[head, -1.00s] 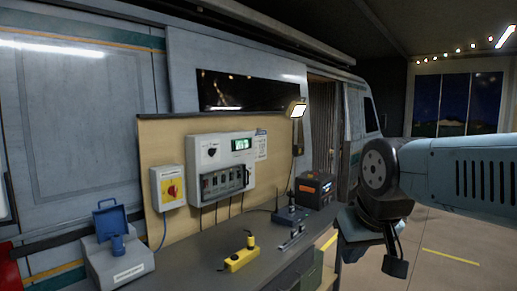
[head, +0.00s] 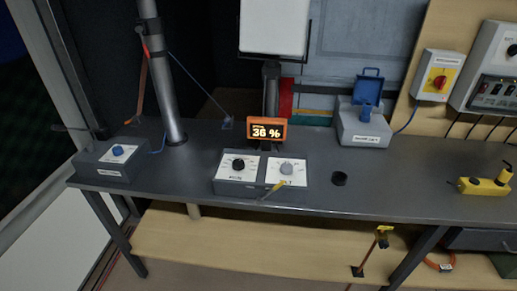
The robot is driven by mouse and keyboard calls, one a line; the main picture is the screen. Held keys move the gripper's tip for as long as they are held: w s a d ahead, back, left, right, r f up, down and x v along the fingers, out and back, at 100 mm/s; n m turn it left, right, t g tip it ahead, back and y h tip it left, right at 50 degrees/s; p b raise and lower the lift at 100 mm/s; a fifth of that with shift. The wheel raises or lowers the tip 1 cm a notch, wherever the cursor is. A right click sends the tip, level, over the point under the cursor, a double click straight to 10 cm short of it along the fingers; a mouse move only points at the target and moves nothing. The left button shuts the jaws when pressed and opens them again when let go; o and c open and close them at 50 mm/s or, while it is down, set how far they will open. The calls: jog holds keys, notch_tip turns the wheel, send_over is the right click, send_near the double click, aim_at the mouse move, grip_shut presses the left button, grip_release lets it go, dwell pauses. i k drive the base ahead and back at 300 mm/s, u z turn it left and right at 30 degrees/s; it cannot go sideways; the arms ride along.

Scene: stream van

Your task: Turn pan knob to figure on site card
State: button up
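A grey control box (head: 262,190) stands on the bench with two knobs on white dial plates. The left knob (head: 238,165) is black and the right knob (head: 287,168) is light grey. A separate box (head: 100,174) at the left end of the bench has a blue knob (head: 118,151). The labels are too small to read, so I cannot tell which is the pan knob. An orange-framed display (head: 266,131) behind the two-knob box reads 36 %. No site card can be made out now. My gripper is not in view.
A grey pole (head: 161,75) rises from the bench behind the left box.

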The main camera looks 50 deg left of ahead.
aim_at(238, 164)
jog(key=u, duration=0.3)
jog(key=k, duration=1.05)
jog(key=u, duration=1.2)
jog(key=i, duration=1.6)
jog(key=z, duration=0.6)
